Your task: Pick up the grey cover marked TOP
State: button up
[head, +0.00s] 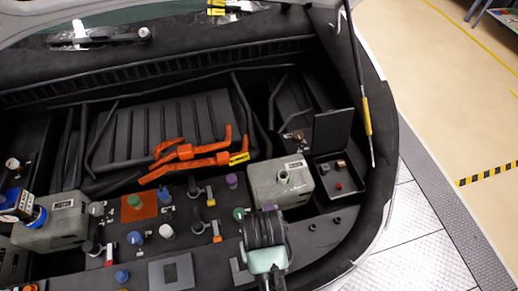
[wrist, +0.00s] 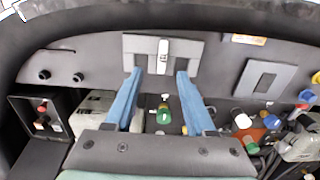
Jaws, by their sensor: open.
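In the wrist view a flat grey plate (wrist: 135,44) lies on the dark panel, with a pale, narrow raised piece (wrist: 163,52) at its middle. I cannot read the word TOP on either, so I cannot tell for sure which is the cover. My gripper (wrist: 160,72) is open, its two blue fingers apart and nothing held between them. The fingertips lie near the plate's lower edge in the picture, with the raised piece just beyond the gap. In the head view my arm's end hides most of this plate, and the fingers are hidden.
Another grey plate with a dark rectangle (head: 157,274) lies to the left. Grey reservoirs (head: 265,186) (head: 50,222), coloured caps, including a green one (wrist: 164,114), and orange cables (head: 190,152) stand around. An open black box (head: 335,190) is at the right.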

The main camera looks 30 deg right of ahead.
aim_at(240, 278)
notch_tip(240, 278, down, 2)
jog(key=shift+s+f, duration=0.1)
jog(key=shift+f, duration=0.15)
jog(key=shift+w+a+f+p, duration=0.15)
jog(key=shift+f+p, duration=0.2)
jog(key=shift+f, duration=1.1)
jog(key=shift+w+a+f+p, duration=0.1)
jog(key=shift+f+p, duration=0.2)
jog(key=shift+f, duration=1.15)
grip_shut()
